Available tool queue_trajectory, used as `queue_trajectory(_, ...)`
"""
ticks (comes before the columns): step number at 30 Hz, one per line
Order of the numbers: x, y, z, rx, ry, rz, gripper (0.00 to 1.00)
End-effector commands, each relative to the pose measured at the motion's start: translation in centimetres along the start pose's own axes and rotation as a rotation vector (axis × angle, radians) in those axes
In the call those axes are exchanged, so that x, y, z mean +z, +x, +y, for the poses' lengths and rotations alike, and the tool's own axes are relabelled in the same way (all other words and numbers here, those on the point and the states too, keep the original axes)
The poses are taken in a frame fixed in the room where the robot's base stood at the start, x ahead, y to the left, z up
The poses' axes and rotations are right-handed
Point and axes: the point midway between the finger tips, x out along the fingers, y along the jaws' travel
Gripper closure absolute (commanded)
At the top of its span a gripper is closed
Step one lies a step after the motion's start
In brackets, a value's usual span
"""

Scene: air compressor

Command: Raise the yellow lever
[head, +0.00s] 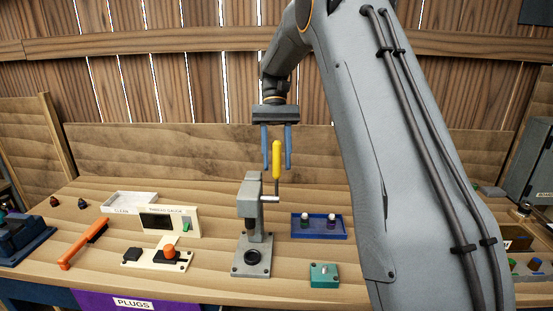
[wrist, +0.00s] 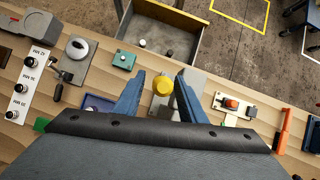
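The yellow lever (head: 276,158) is a yellow grip on a dark rod, pointing up from the side of a grey press (head: 252,205) on the workbench. My gripper (head: 278,167) points down over it with its two blue fingers apart. In the head view the yellow grip shows between the fingertips. The gripper is open and holds nothing.
A blue tray (head: 299,236) with two small bottles stands right of the press, and a teal box (head: 324,275) in front of it. A plank wall stands behind.

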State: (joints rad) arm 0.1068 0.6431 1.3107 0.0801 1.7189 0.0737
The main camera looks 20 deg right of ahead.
Motion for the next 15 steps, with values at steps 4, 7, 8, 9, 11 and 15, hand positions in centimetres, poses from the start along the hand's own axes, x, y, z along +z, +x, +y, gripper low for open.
queue_trajectory(4, 0.0, 0.0, 0.0, 0.000, 0.000, -0.001, 0.63)
queue_trajectory(7, -0.1, -0.5, 0.0, 0.000, 0.000, 0.001, 0.63)
queue_trajectory(8, -0.1, -0.8, 0.0, 0.000, 0.000, 0.001, 0.63)
queue_trajectory(9, -0.2, -1.2, 0.0, 0.000, 0.000, 0.002, 0.63)
queue_trajectory(11, -0.3, -2.0, 0.0, 0.000, 0.000, 0.003, 0.63)
queue_trajectory(15, -0.3, -4.3, 0.0, 0.000, -0.001, 0.002, 0.63)
